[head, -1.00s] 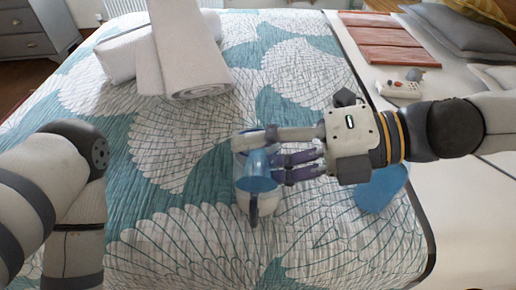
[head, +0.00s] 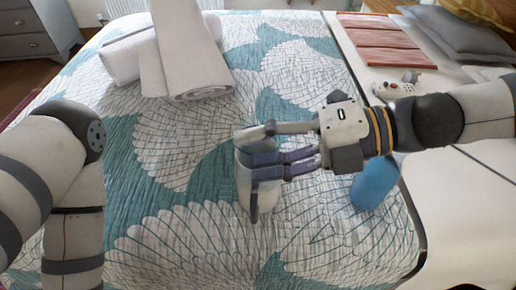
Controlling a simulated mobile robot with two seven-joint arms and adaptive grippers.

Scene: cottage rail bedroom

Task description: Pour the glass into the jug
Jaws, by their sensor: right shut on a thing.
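My right gripper (head: 258,152) reaches in from the right over the bed. It is shut on the glass, which its dark fingers mostly hide. A pale, see-through vessel (head: 243,187), which looks like the jug, shows just below and behind the fingers. A dark upright strip like a handle is on its near side. I cannot tell exactly where the glass ends and the jug begins, or how the glass is tilted. My left arm is folded at the left, and its gripper is out of the picture.
A blue rounded object (head: 375,185) sits near the bed's right edge, below my right wrist. Rolled white towels (head: 185,60) lie at the back left. The patterned quilt (head: 150,190) is clear around the vessel. A white controller-like item (head: 393,91) and reddish panels (head: 384,45) lie at the back right.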

